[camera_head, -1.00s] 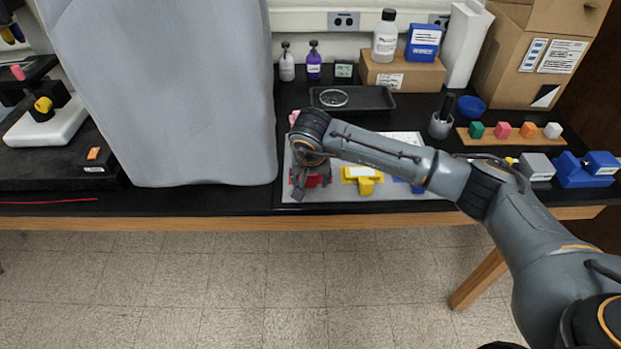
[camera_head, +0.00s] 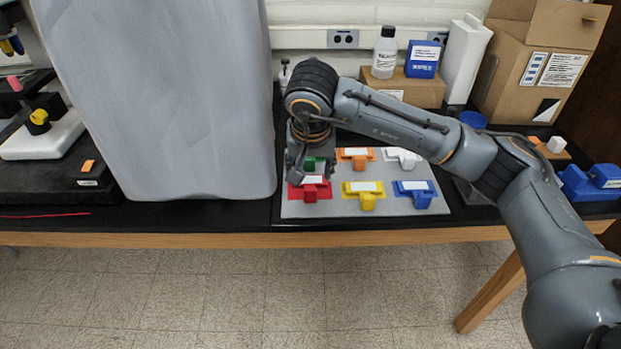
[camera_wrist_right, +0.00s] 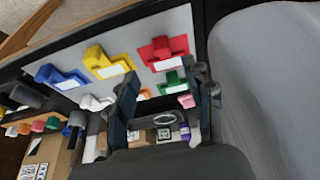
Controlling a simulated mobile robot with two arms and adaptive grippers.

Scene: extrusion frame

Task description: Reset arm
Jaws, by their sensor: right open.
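My right gripper (camera_head: 303,172) hangs above the left side of a grey board (camera_head: 338,207), close to a red T-shaped piece (camera_head: 309,190) and a green piece (camera_head: 316,163). In the right wrist view the gripper (camera_wrist_right: 168,98) shows its two dark fingers apart with nothing held between them. The red piece also shows in the right wrist view (camera_wrist_right: 163,50), beyond the fingers. My right arm reaches in from the lower right across the table. The gripper hides part of the green piece in the head view. My left gripper is not in view.
The board also holds yellow (camera_head: 363,192), blue (camera_head: 414,192), orange (camera_head: 355,156) and white (camera_head: 403,157) pieces. A large grey block-like body (camera_head: 155,100) stands left of the gripper. Bottles and cardboard boxes (camera_head: 540,65) stand at the back.

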